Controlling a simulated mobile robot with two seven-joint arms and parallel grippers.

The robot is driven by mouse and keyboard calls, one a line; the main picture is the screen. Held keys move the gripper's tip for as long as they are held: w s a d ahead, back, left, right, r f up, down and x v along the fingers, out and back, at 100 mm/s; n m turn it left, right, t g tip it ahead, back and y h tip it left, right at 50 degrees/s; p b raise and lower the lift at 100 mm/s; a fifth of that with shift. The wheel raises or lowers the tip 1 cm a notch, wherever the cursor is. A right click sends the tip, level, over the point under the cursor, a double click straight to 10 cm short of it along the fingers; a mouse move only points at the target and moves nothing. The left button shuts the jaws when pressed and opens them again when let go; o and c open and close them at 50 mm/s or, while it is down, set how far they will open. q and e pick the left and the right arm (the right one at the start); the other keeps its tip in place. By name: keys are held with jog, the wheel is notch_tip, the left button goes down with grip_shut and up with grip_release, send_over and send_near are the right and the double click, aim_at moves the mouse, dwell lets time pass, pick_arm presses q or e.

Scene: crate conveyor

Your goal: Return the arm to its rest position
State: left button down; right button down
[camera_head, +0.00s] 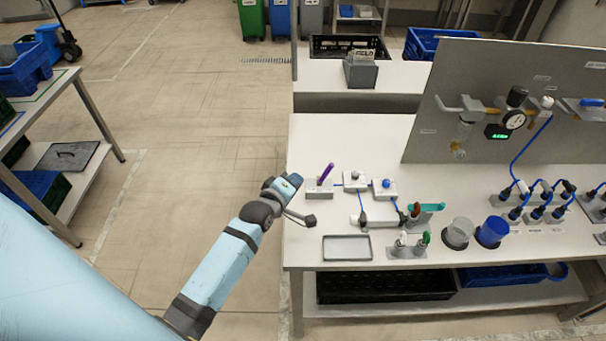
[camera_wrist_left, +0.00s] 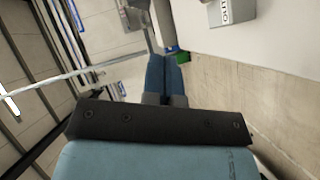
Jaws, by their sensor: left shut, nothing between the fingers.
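My left arm (camera_head: 225,262) reaches in from the lower left of the head view, light blue with dark joints. Its left gripper (camera_head: 292,181) is at the left edge of the white bench (camera_head: 310,258), beside a small holder with a purple pen-like item (camera_head: 326,173). In the left wrist view the blue fingers of the left gripper (camera_wrist_left: 162,62) lie together with nothing between them. I cannot tell from the head view how high the gripper is above the bench edge. My right gripper is not in view.
On the bench are a grey tray (camera_head: 347,257), two cups, small tool holders and blue-cabled connectors. An upright grey panel (camera_head: 545,75) with a gauge stands behind. A shelf table (camera_head: 48,92) with crates is at far left. The floor between (camera_head: 190,130) is clear.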

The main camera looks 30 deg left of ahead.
pick_arm(q)
jog(key=v, duration=0.4)
jog(key=shift+s+d, duration=0.15)
jog(key=shift+s, duration=0.1)
jog(key=s+d+f+m+g, duration=0.1)
jog(key=s+d+f+m, duration=0.1)
jog(key=s+m, duration=0.1)
jog(key=s+d+f+m+h, duration=0.1)
jog(key=s+d+f+m, duration=0.1)
jog(key=s+f+m, duration=0.1)
jog(key=s+d+f+m+g+h, duration=0.1)
jog(key=s+d+f+m, duration=0.1)
jog(key=s+d+m, duration=0.1)
jog(key=shift+s+f+g, duration=0.1)
jog(key=shift+f+g, duration=0.15)
jog(key=shift+g, duration=0.05)
jog(key=s+d+f+m+g, duration=0.1)
jog(key=s+d+f+m, duration=0.1)
jog(key=s+m, duration=0.2)
jog(key=s+d+f+m+h, duration=0.1)
jog(key=s+d+f+m, duration=0.1)
jog(key=s+d+m, duration=0.1)
jog(key=shift+s+m+g, duration=0.4)
jog(key=shift+s+m, duration=0.1)
jog(key=shift+s, duration=0.5)
jog(key=shift+f, duration=0.15)
